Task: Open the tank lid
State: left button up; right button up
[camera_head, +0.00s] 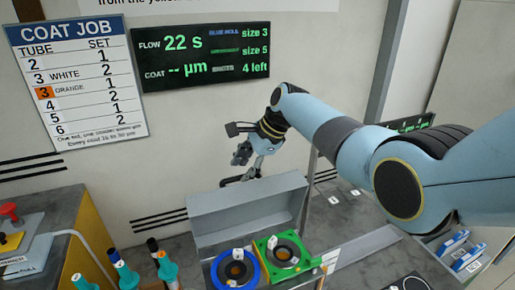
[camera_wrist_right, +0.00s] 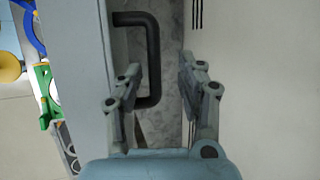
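The tank lid (camera_head: 248,208) is a grey panel standing raised at the back of the tank, behind a blue ring (camera_head: 235,270) and a green ring (camera_head: 283,252). Its dark handle (camera_head: 238,180) pokes out past the panel's top edge, partly hidden. In the wrist view the grey lid (camera_wrist_right: 84,70) is seen near edge-on, with the dark U-shaped handle (camera_wrist_right: 153,60) on its far side. My right gripper (camera_head: 248,160) is above and behind the lid. In the wrist view its fingers (camera_wrist_right: 160,85) are apart, with the handle's long bar between them; contact cannot be told. My left gripper is out of view.
A wall stands close behind the lid, with a job sheet (camera_head: 80,80) and a display (camera_head: 203,56). Several dark-and-teal tubes (camera_head: 125,272) stand at the front left. Blue holders (camera_head: 460,255) lie at the right. My right arm crosses above the right side of the bench.

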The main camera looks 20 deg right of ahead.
jog(key=v, duration=0.7)
jog(key=shift+d+r, duration=0.15)
jog(key=shift+r, duration=0.1)
